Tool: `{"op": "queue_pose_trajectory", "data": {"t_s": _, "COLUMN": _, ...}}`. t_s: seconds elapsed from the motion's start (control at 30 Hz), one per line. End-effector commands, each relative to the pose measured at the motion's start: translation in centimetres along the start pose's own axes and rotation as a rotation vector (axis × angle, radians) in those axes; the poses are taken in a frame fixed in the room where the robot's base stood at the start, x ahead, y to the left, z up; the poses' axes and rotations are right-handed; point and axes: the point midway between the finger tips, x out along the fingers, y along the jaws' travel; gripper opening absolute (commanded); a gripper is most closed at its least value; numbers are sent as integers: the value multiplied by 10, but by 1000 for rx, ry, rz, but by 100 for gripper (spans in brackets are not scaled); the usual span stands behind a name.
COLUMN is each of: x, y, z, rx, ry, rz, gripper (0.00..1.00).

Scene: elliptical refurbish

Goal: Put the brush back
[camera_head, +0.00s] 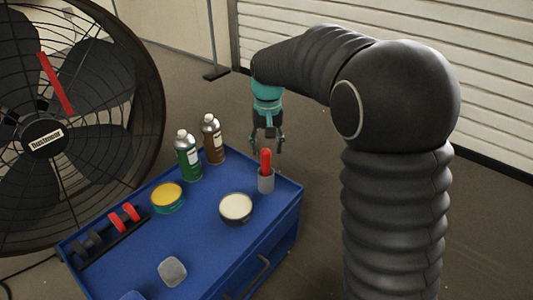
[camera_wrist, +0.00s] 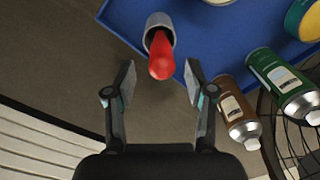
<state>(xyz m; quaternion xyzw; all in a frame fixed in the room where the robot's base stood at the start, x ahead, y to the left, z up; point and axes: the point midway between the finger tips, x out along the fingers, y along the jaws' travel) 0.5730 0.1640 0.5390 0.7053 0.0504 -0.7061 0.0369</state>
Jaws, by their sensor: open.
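The brush shows as a red handle (camera_head: 265,160) standing up out of a grey cup (camera_head: 266,183) at the right back corner of the blue cart top. In the wrist view the red handle (camera_wrist: 161,56) points up toward the camera, with the grey cup (camera_wrist: 158,23) around its base. The bristles are not visible. My gripper (camera_head: 267,147) is open and empty, above and behind the cup. In the wrist view its two fingers (camera_wrist: 160,88) are apart, with the handle's end ahead between them and not touching either.
On the blue cart (camera_head: 205,225) stand a green can (camera_head: 188,158), a brown can (camera_head: 213,140), a yellow-topped tin (camera_head: 167,197), a cream-topped tin (camera_head: 236,208), a rack with red items (camera_head: 123,217) and a grey block (camera_head: 172,271). A large fan (camera_head: 75,120) stands at left.

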Motion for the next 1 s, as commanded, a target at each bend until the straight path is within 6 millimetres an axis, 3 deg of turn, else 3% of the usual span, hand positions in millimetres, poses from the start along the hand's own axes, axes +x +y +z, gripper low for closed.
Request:
{"op": "queue_pose_trajectory", "data": {"t_s": 0.1, "x": -28, "y": 0, "z": -1, "rx": 0, "ry": 2, "rz": 0, "gripper": 54}}
{"op": "queue_pose_trajectory", "data": {"t_s": 0.3, "x": -59, "y": 0, "z": 0, "rx": 0, "ry": 1, "rz": 0, "gripper": 54}}
{"op": "queue_pose_trajectory", "data": {"t_s": 0.73, "x": -77, "y": 4, "z": 4, "rx": 3, "ry": 7, "rz": -1, "gripper": 54}}
{"op": "queue_pose_trajectory", "data": {"t_s": 0.87, "x": -92, "y": 19, "z": 25, "rx": 14, "ry": 44, "rz": -5, "gripper": 54}}
{"op": "queue_pose_trajectory", "data": {"t_s": 1.0, "x": -112, "y": 44, "z": 64, "rx": 31, "ry": 112, "rz": -9, "gripper": 54}}
